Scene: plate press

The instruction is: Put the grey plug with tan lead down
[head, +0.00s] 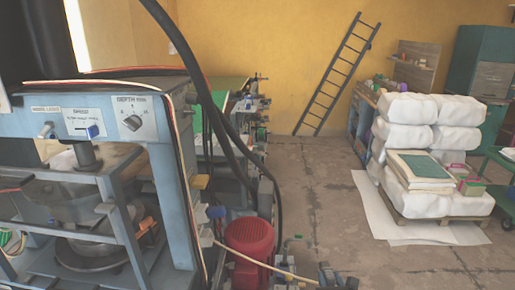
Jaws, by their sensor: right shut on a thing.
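The tan lead (268,265) runs from the right side of the blue-grey press (172,190) down and right, past the front of the red motor. Its lower end reaches my right gripper (336,277) at the bottom edge of the head view. That gripper is small and dark there, partly cut off by the frame, and shut on the lead's end. The grey plug itself cannot be made out clearly between the jaws. My left gripper is not in view.
A red ribbed motor (249,238) stands beside the press. A pallet of white wrapped bundles (407,122) stands on the right. A ladder (337,74) leans on the yellow wall. The concrete floor (325,215) between is clear.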

